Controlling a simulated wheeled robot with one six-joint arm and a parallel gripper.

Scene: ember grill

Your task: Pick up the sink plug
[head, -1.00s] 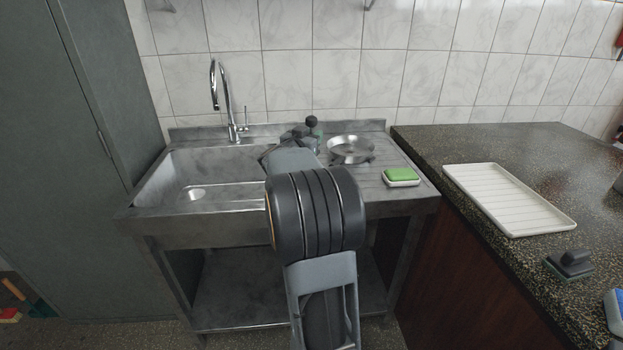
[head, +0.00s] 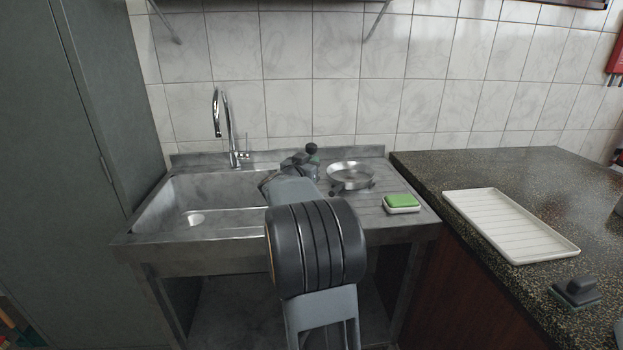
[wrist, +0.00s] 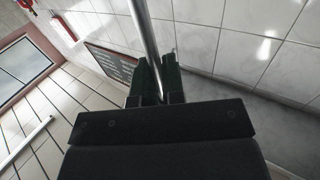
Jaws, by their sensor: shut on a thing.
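My gripper (head: 308,165) is partly hidden by my own arm in the head view, above the sink unit's drainboard, between the basin and a round steel pan. In the wrist view, its two dark green fingers (wrist: 156,80) are shut on a slim shiny metal rod, which I take to be the sink plug (wrist: 145,35). The rod runs from between the fingers to the top edge of the picture. A small dark round knob (head: 311,148) shows just above the gripper in the head view. I cannot tell whether it belongs to the plug.
The sink basin (head: 165,205) with a pale round drain (head: 193,218) lies left, below the chrome tap (head: 228,125). The steel pan (head: 349,175) and a green sponge (head: 401,201) in a white dish lie right. A white ribbed tray (head: 512,222) lies on the speckled counter (head: 440,165).

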